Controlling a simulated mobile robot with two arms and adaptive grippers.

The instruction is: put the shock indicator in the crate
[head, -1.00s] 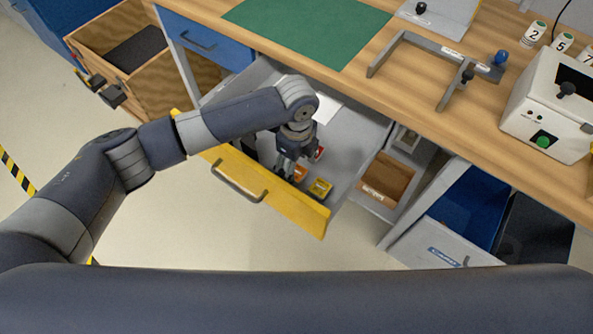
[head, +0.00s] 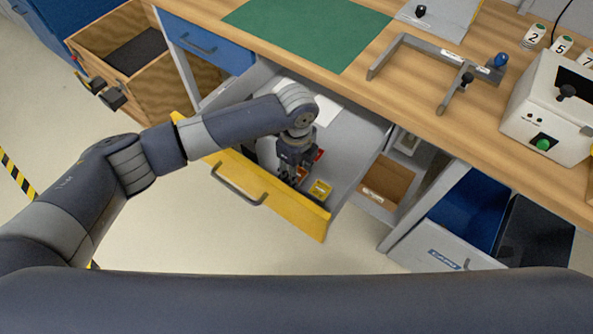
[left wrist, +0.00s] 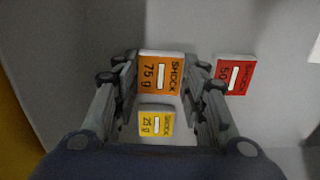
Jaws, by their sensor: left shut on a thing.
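My left gripper (head: 292,175) reaches down into the open drawer (head: 345,165). It is shut on the orange 75 g shock indicator (left wrist: 161,75), which sits between the fingertips in the left wrist view. A yellow 25 g shock indicator (head: 320,188) lies on the drawer floor; it also shows in the left wrist view (left wrist: 156,122). A red 50 g one (left wrist: 234,76) lies to the right of the fingers. An open wooden crate (head: 90,44) with a dark bottom stands at the upper left. My right gripper is not in view.
The drawer's yellow front (head: 285,205) has a grey handle. A wooden bench top (head: 420,110) with a green mat (head: 305,28) overhangs the drawer. The floor at left is clear.

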